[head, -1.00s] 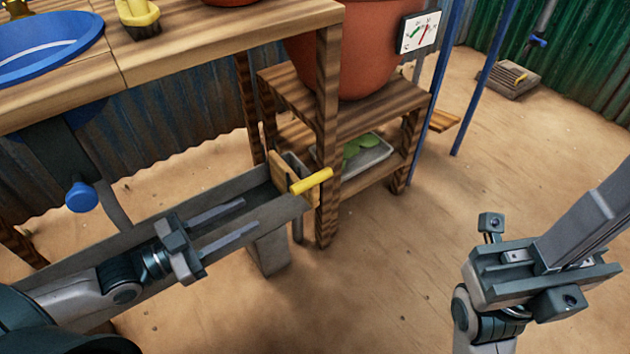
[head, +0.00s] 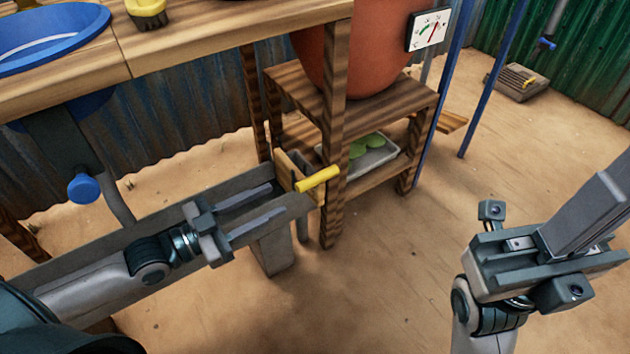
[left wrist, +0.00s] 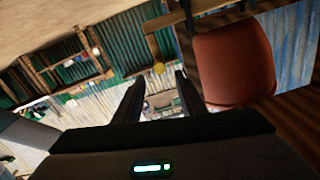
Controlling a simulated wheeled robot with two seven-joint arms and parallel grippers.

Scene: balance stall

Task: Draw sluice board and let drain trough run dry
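The sluice board (head: 285,173) is a wooden board standing at the right end of the grey drain trough (head: 80,238). The trough's inside is mostly hidden by my left arm.
A wooden stand (head: 334,150) beside the board holds a terracotta pot (head: 350,50) with a dial (head: 428,30). A grey tray (head: 378,160) with green items sits on its lower shelf. A blue tap knob (head: 84,188) hangs above the trough. Sandy ground in front is clear.

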